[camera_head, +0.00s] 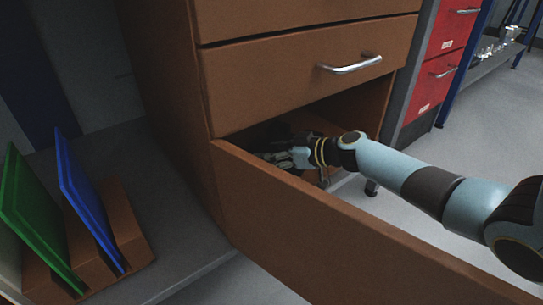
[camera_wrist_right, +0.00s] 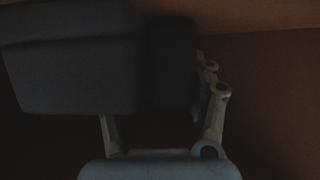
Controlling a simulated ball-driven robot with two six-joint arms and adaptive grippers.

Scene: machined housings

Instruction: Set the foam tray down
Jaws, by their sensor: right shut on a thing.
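My right gripper (camera_head: 280,158) is inside the open wooden drawer (camera_head: 330,225), low behind its front panel. In the right wrist view the gripper (camera_wrist_right: 160,120) is shut on a dark grey, block-like thing, apparently the foam tray (camera_wrist_right: 70,62). The tray extends to the left of the fingers, and one finger shows along its right side. In the head view a dark shape that may be the tray (camera_head: 264,134) shows dimly beyond the gripper. Shadow hides whether its underside touches the drawer floor. My left gripper is out of view.
A closed drawer with a metal handle (camera_head: 350,65) is just above the open one. A green panel (camera_head: 40,220) and a blue panel (camera_head: 85,200) stand in a brown rack at the left. Red drawers (camera_head: 435,75) stand to the right, beside open grey floor.

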